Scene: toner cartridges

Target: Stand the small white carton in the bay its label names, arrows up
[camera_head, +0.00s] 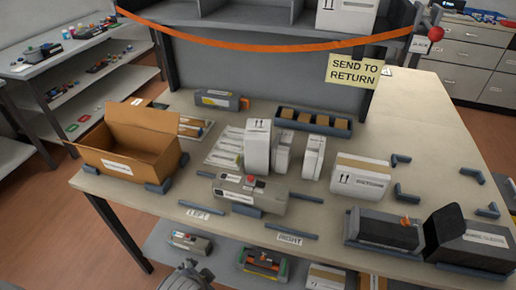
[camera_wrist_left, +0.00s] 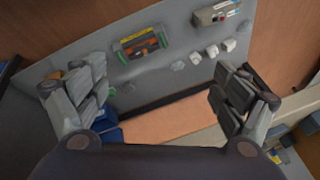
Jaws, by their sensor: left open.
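Several white cartons stand on the table. A tall one with up arrows (camera_head: 258,146) is near the middle, with a smaller white carton (camera_head: 283,157) just right of it. Another narrow white carton with an arrow mark (camera_head: 314,158) stands further right. I cannot tell which is the task's carton; their small print is unreadable. Two bar-marked places at the front edge carry small labels, a left one (camera_head: 198,212) and a right one (camera_head: 290,238). My left gripper (camera_head: 187,277) is low, in front of the table; its wrist view shows it open and empty (camera_wrist_left: 160,92). My right gripper is not in view.
An open cardboard box (camera_head: 128,145) sits at the table's left. A grey device (camera_head: 250,194) lies front-centre. A wider white carton (camera_head: 360,181) and black units (camera_head: 383,230) stand right. An orange strap (camera_head: 270,45) crosses the back. A lower shelf (camera_head: 215,262) holds more parts.

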